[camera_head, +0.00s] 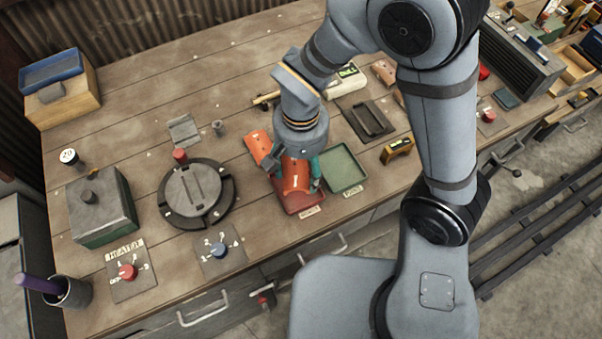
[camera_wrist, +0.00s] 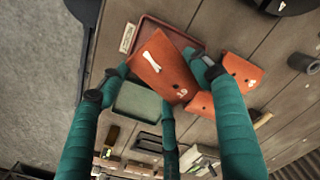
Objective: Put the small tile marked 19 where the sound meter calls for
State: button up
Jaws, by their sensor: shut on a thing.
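An orange curved tile marked 19 (camera_wrist: 165,70) with a white mark is held between the teal fingers of my gripper (camera_wrist: 160,78). In the head view the tile (camera_head: 296,178) is over the red tray (camera_head: 302,208), in my shut gripper (camera_head: 294,168). Whether it touches the tray is unclear.
Another orange tile (camera_head: 257,146) lies close left of my gripper. A dark tray (camera_head: 368,120) and a yellow-black meter (camera_head: 397,150) are right. A round dark fixture (camera_head: 196,193) stands left.

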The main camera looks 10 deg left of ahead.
aim_at(301, 171)
notch_tip(301, 171, down, 4)
jog(key=shift+r, duration=0.1)
jog(key=shift+f+b, duration=0.45)
jog(key=shift+f, duration=0.05)
jog(key=shift+f, duration=0.15)
jog(key=o, duration=1.1)
jog(key=shift+o, duration=0.5)
